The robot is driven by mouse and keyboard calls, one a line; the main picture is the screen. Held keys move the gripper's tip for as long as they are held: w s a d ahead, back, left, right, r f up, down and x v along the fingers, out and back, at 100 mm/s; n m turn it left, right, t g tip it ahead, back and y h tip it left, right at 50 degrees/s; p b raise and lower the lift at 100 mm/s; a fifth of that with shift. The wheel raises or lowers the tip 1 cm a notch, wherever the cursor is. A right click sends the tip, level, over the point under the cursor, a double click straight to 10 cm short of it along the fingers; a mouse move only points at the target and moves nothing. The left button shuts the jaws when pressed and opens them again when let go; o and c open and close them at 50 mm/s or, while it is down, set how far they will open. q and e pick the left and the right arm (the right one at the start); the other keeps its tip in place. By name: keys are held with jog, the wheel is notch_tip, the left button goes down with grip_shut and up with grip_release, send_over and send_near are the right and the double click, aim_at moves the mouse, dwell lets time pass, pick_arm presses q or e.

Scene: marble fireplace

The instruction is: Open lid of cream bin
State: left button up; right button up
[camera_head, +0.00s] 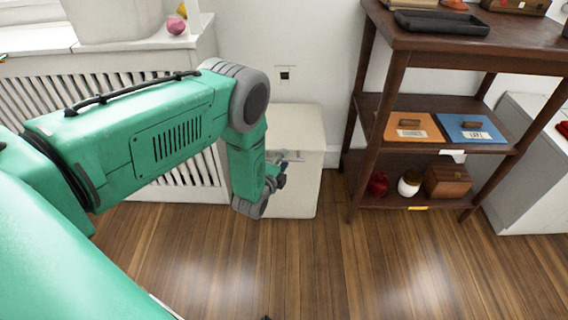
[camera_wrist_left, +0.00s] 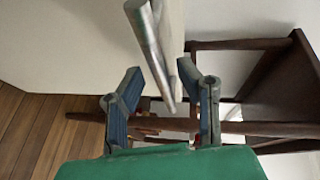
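The cream bin (camera_head: 306,186) stands on the wooden floor against the wall, between the radiator cover and the dark shelf. Its lid (camera_head: 300,122) looks shut on top. My left arm comes in from the left and hides the bin's left side. My left gripper (camera_head: 275,178) is at the bin's front, just below the lid. In the left wrist view, my left gripper (camera_wrist_left: 160,92) is open. A grey metal bar handle (camera_wrist_left: 148,45) reaches into the gap between its fingers. I cannot tell whether a finger touches it. My right gripper is not in view.
A dark wooden shelf (camera_head: 395,105) stands to the right of the bin, with orange and blue boxes and several small items. The white radiator cover (camera_head: 190,180) is to the left. The wooden floor (camera_head: 330,265) in front is clear.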

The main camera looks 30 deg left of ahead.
pick_arm(q)
jog(key=shift+w+d+r, duration=0.1)
jog(key=shift+d, duration=0.1)
jog(key=shift+d+r, duration=0.1)
grip_shut()
